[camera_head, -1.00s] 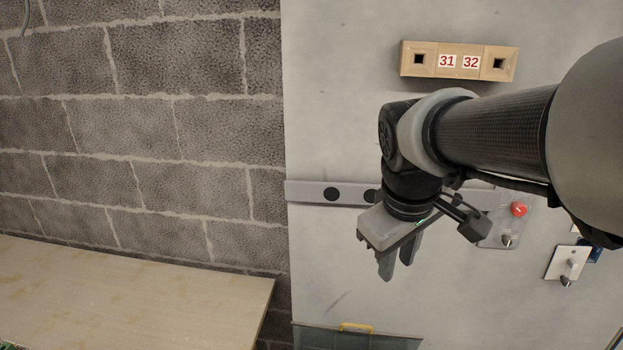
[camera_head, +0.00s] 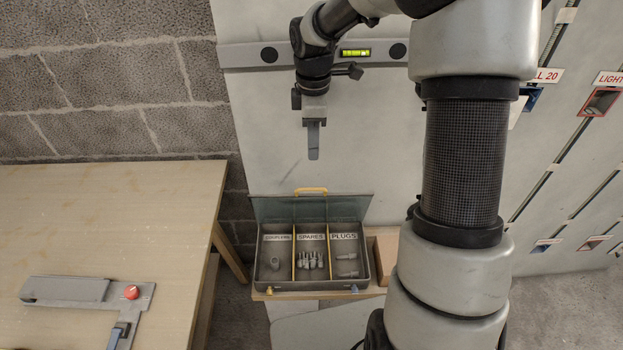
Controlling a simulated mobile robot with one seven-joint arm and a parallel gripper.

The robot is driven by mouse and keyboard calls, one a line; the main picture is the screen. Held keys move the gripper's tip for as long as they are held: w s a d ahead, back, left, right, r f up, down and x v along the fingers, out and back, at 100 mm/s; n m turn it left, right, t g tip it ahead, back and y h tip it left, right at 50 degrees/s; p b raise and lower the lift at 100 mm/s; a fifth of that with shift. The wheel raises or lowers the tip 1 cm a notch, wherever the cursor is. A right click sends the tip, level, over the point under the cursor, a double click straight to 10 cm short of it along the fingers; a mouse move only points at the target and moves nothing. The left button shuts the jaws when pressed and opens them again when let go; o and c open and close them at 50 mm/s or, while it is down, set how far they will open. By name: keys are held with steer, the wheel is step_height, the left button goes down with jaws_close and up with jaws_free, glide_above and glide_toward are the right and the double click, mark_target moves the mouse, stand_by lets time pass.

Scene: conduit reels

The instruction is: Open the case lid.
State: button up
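The case (camera_head: 285,288) stands on a small wooden stand below and behind my arm. Its grey lid (camera_head: 270,209) is raised at the back, leaning by the wall panel, with a yellow handle (camera_head: 311,190) on its top edge. The inside shows, with three labelled compartments holding small grey fittings. My gripper (camera_head: 314,157) hangs pointing down above the lid, apart from it in the picture. I see its fingers edge-on, so I cannot tell their opening, and nothing shows held in them.
A wooden table (camera_head: 130,215) stands at left, with a grey bracket-like fixture and red button (camera_head: 131,292) on it. A grey level bar (camera_head: 240,54) runs across the panel behind my gripper. A wooden box (camera_head: 383,254) is right of the case, partly hidden by my arm.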

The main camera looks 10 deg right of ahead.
mark_target(313, 189)
steer(key=f+b, duration=0.1)
steer(key=f, duration=1.3)
steer(key=shift+w+f, duration=0.1)
steer(key=shift+w, duration=0.1)
jaws_close()
stand_by(0.7)
